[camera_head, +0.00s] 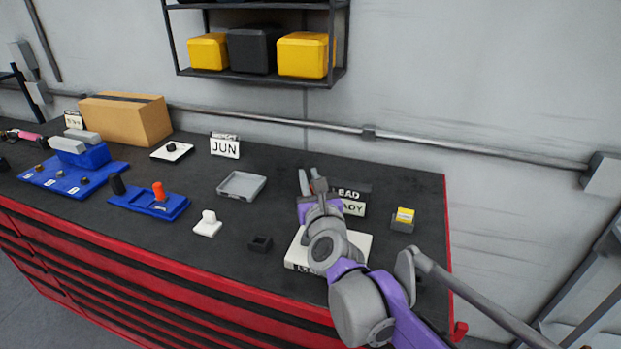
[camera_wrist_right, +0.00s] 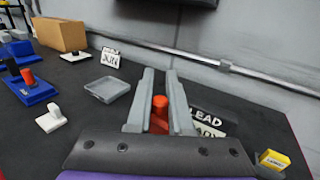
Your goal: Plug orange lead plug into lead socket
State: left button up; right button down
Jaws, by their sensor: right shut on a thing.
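My right gripper (camera_head: 310,180) is above the right part of the dark bench, its two grey fingers pointing toward the wall. In the right wrist view the fingers (camera_wrist_right: 162,85) are shut on an orange plug (camera_wrist_right: 160,106), which sits between them. In the head view that plug is hidden by my gripper. A white box (camera_head: 297,258) with lettering starting with "L" lies under my right arm, which hides most of it. I cannot make out a socket opening on it. My left gripper is not in view.
Behind the gripper stands a "LEAD" sign (camera_head: 350,192), partly hidden. A yellow-topped block (camera_head: 404,216) is to its right. A grey tray (camera_head: 241,186), a small black block (camera_head: 260,244), a white stand (camera_head: 207,225) and a blue base with an orange knob (camera_head: 158,191) lie left.

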jog(key=shift+a, duration=0.1)
jog(key=shift+f+b, duration=0.35)
jog(key=shift+f, duration=2.55)
jog(key=shift+p, duration=0.65)
jog(key=shift+f, duration=1.45)
jog(key=c, duration=0.7)
grip_release()
jog(key=shift+c, duration=0.2)
